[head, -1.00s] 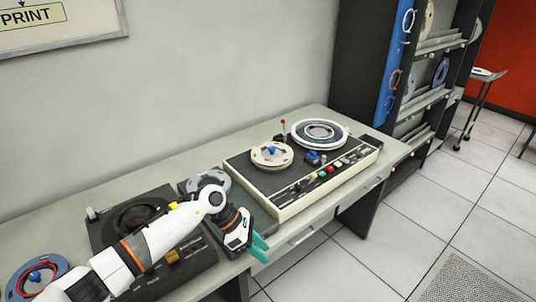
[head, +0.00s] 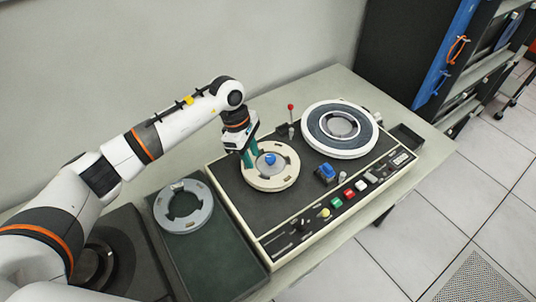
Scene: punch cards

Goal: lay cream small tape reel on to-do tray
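The cream small tape reel (head: 270,180) lies on the left hub of the tape deck (head: 235,190), with a blue knob (head: 269,159) at its centre. My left gripper (head: 248,159) points down at the reel's upper-left rim, its teal fingertips at or touching the edge. The fingers overlap in this view, so whether they are closed on the rim is unclear. A dark green-grey flat tray (head: 205,252), likely the to-do tray, lies left of the deck; no label is readable. A grey reel (head: 184,222) lies at its back. My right gripper is out of view.
A larger white-rimmed reel (head: 340,150) sits on the deck's right side. A red-tipped lever (head: 291,120) stands behind the cream reel. Coloured buttons (head: 337,203) line the deck's front. The tray's front part is bare. A black shelf unit (head: 405,50) stands at the right.

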